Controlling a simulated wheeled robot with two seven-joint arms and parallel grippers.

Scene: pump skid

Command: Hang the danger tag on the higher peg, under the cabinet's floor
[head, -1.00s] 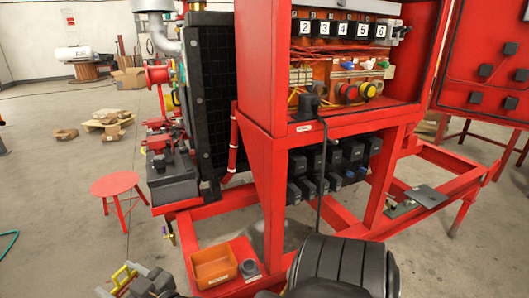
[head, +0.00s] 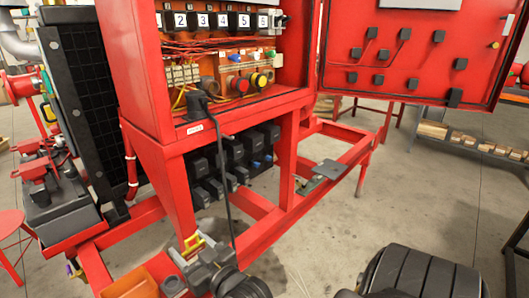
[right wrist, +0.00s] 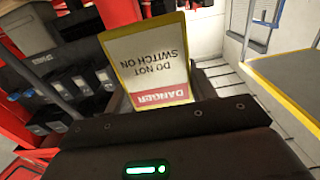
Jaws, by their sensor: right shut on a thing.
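The danger tag (right wrist: 155,62) is a white plate with a yellow border and a red DANGER band, its text upside down in the right wrist view. My right gripper (right wrist: 170,112) is shut on the tag's DANGER end. In the head view the right gripper (head: 192,252) is low, in front of the skid's frame, with yellow parts at its tip that look like the tag's edges. The red cabinet (head: 142,70) stands open above it; its floor edge (head: 262,117) is higher than the gripper. I cannot make out the pegs. My left gripper is out of view.
Two rows of black boxes (head: 232,150) sit under the cabinet. A black cable (head: 224,180) hangs in front of them. The red frame (head: 280,222) runs below. An orange bin (head: 132,284) is at lower left. The open cabinet door (head: 405,50) extends right.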

